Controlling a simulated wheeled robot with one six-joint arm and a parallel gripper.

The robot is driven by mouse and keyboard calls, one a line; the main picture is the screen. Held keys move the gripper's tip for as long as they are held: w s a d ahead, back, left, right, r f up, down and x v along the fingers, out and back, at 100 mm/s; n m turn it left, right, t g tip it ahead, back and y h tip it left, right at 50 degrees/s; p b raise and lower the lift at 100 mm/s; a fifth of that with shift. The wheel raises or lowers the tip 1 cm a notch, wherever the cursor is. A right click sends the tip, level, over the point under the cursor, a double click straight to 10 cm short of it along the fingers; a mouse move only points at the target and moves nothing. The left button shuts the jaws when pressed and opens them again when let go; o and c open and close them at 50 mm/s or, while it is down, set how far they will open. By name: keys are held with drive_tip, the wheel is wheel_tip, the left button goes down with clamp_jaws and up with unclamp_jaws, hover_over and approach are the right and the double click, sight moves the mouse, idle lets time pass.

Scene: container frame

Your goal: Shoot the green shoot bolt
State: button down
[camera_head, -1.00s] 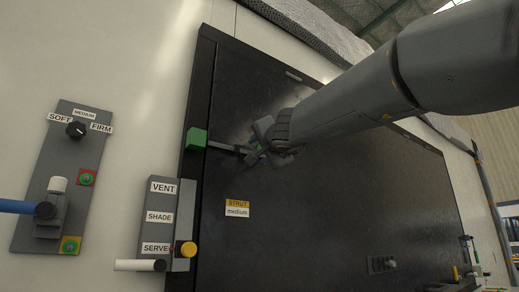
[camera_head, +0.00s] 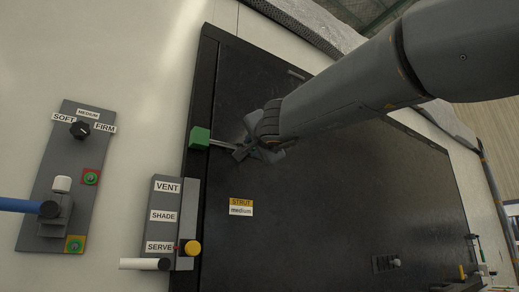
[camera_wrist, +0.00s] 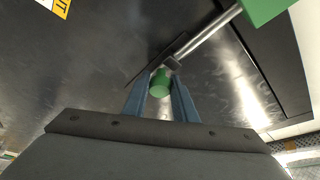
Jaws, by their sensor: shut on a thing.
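The shoot bolt has a metal rod (camera_wrist: 205,38) and a green knob (camera_wrist: 160,78) on the dark panel. In the head view the rod (camera_head: 222,144) runs from a green block (camera_head: 199,138) on the black frame to my gripper (camera_head: 243,152). The green block also shows at the top right of the wrist view (camera_wrist: 262,9). My gripper (camera_wrist: 160,94) is shut on the green knob, with one blue-grey finger on each side of it. In the head view my gripper hides the knob. The rod's end appears to meet the block; I cannot tell whether it goes in.
Left of the frame are a VENT/SHADE/SERVE lever unit (camera_head: 164,193) and a grey SOFT/FIRM control plate (camera_head: 70,135). A small grey fitting (camera_head: 385,263) sits low on the panel. The panel's middle is clear.

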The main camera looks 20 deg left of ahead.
drive_tip(key=shift+a, duration=0.15)
drive_tip(key=c, duration=1.7)
unclamp_jaws()
drive_tip(key=shift+s, duration=0.1)
drive_tip(key=shift+c, duration=0.2)
drive_tip(key=o, duration=0.3)
drive_tip(key=shift+s+a, duration=0.15)
drive_tip(key=shift+a, duration=0.05)
drive_tip(key=shift+d, duration=0.2)
drive_tip(key=shift+s+d+f, duration=0.1)
drive_tip(key=shift+s+d, duration=0.1)
drive_tip(key=shift+s, duration=0.05)
drive_tip(key=b+v, duration=0.1)
drive_tip(key=v, duration=0.6)
drive_tip(key=shift+b, duration=0.3)
